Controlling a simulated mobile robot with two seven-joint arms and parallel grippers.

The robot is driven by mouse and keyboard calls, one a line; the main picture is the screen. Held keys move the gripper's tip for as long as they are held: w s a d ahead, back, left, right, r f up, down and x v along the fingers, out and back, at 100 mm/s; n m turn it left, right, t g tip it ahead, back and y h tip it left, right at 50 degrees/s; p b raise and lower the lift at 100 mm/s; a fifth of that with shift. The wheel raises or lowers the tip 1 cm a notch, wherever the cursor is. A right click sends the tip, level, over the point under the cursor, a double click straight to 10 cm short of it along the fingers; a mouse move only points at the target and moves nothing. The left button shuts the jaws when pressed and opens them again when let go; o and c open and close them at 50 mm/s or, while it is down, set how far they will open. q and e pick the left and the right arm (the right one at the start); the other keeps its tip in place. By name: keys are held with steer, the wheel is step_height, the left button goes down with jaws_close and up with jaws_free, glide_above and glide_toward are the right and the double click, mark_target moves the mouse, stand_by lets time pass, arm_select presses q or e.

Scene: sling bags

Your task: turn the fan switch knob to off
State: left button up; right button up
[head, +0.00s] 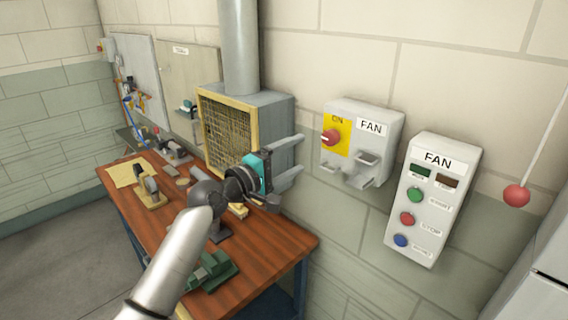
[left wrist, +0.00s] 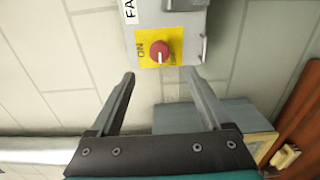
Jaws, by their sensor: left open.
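The fan switch knob (head: 332,138) is red and sits on a yellow plate (head: 341,151) marked ON, on a grey wall box (head: 388,121) labelled FAN. In the left wrist view the knob (left wrist: 160,53) lies just beyond and between my fingertips, with a pale mark pointing down in that picture, to one side of the word ON. My left gripper (head: 301,153) is open and empty, left of the box in the head view, its fingers pointing toward the knob. It also shows in the left wrist view (left wrist: 161,76). The fingers do not appear to touch the knob.
Grey bracket-like parts (head: 362,165) stick out beside the knob. A second FAN panel (head: 431,200) with several buttons hangs to the right. A red ball (head: 516,195) hangs on a cord. Below are a caged unit (head: 228,130) and a wooden workbench (head: 262,252) with tools.

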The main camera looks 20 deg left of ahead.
arm_select(q)
steer(key=v, duration=0.3)
stand_by(0.5)
